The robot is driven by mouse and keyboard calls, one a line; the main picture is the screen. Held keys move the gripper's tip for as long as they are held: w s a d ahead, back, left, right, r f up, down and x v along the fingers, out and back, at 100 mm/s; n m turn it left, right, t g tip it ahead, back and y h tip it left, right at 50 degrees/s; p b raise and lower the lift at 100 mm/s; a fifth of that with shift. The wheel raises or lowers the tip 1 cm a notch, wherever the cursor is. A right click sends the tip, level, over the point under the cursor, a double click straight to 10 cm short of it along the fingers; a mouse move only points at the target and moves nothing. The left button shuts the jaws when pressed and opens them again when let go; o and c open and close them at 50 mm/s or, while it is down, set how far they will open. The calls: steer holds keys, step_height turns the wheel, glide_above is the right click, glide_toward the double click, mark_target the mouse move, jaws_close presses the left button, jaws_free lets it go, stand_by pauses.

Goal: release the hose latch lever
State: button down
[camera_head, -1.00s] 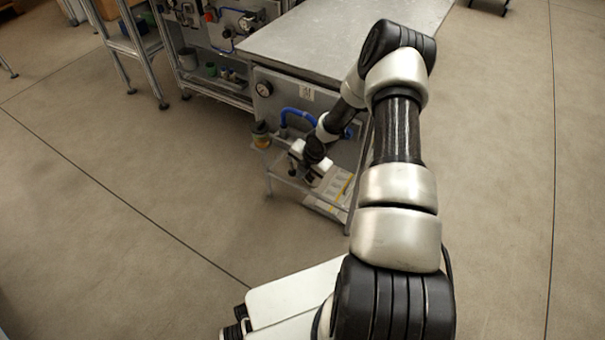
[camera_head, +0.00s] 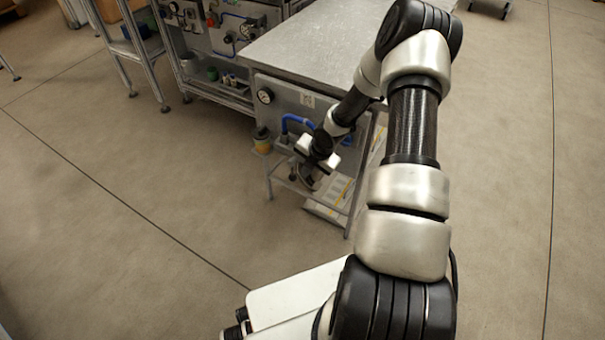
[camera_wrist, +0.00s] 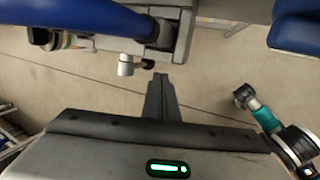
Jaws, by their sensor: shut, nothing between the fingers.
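A blue hose (camera_head: 297,118) arches out of the grey front panel below the metal worktop. In the wrist view the blue hose (camera_wrist: 75,15) runs across the top left into a dark grey fitting (camera_wrist: 160,35). A small silver knob-like part (camera_wrist: 126,64) sticks out below the fitting; I cannot tell whether it is the latch lever. My gripper (camera_wrist: 160,77) is shut and empty, its tips a little below and right of the silver part in the picture, with a visible gap. In the head view my gripper (camera_head: 309,181) is in front of the panel, partly blurred.
A small metal stand (camera_head: 271,186) below the panel carries a yellow-and-dark container (camera_head: 262,141). Papers or flat boxes (camera_head: 327,211) lie low beside it. A round gauge (camera_head: 265,96) is on the panel, under the worktop (camera_head: 320,40). The floor to the left is clear.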

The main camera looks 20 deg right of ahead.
steer(key=p+v, duration=0.3)
steer(key=v, duration=0.7)
steer(key=shift+r, duration=0.2)
